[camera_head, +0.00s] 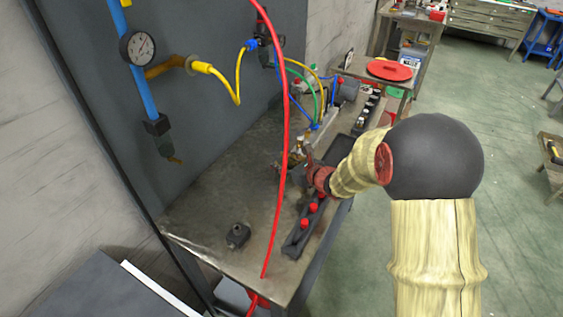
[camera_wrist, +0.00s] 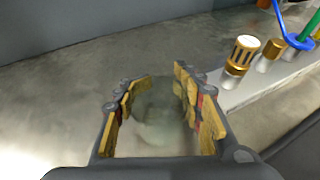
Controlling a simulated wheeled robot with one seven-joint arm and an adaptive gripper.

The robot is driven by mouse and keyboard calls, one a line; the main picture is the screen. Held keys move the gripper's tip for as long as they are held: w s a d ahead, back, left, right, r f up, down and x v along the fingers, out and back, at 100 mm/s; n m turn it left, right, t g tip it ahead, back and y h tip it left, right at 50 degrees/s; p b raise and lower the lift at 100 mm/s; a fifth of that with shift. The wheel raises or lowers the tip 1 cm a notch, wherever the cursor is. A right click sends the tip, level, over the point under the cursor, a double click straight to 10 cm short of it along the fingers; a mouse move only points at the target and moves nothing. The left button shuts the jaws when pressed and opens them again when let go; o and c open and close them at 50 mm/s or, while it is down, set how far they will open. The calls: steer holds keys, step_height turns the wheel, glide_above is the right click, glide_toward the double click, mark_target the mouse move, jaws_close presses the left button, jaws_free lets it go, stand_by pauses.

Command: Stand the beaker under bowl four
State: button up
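My gripper (camera_wrist: 163,80) points down at the grey metal bench top in the wrist view, its two yellow-padded fingers spread apart. A dim, see-through greenish round shape (camera_wrist: 158,112) lies between the fingers; it may be the glass beaker. I cannot tell whether the pads press on it. In the head view my gripper (camera_head: 309,160) is over the bench near its right side, partly hidden by my arm, and no beaker can be made out there. I cannot pick out bowl four in either view.
The bench (camera_head: 215,190) has clear room at its near left. A black fitting (camera_head: 238,236) stands there. A dark tray (camera_head: 296,242) with several red-topped pieces runs along the right edge. A red hose (camera_head: 284,130) hangs across. Brass fittings (camera_wrist: 242,55) stand right of my gripper.

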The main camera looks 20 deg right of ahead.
steer(key=shift+o, duration=1.1)
